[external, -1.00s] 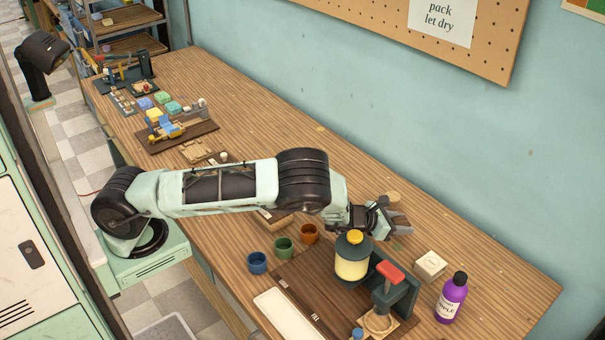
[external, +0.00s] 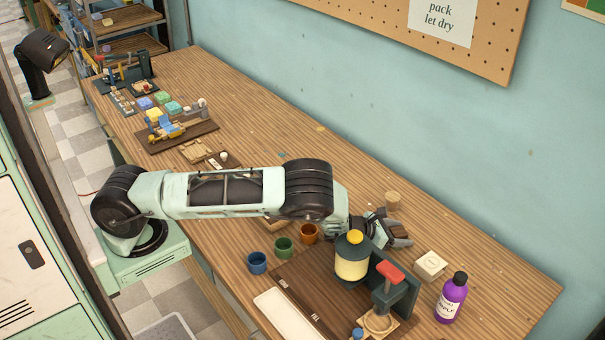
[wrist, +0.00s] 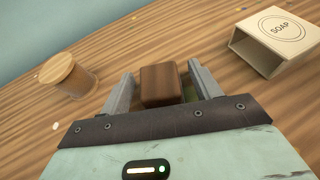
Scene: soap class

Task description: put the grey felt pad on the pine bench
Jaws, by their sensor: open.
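The pine bench (external: 245,100) is the long wood-grained worktop along the wall; its surface also fills much of the wrist view (wrist: 215,78). My gripper (external: 402,236) is low over the right part of the bench, behind the yellow-capped jar. In the wrist view my gripper (wrist: 160,74) is open, with its two grey fingers on either side of a brown wooden block (wrist: 161,86). I cannot tell whether the fingers touch the block. I cannot make out a grey felt pad in either view.
A wooden cylinder (external: 392,201) stands behind my gripper. A soap box (external: 430,264) and purple bottle (external: 451,298) are to its right. The yellow-capped jar (external: 352,257), red-handled press (external: 390,285) and several cups (external: 284,247) are in front. The bench's back strip is mostly clear.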

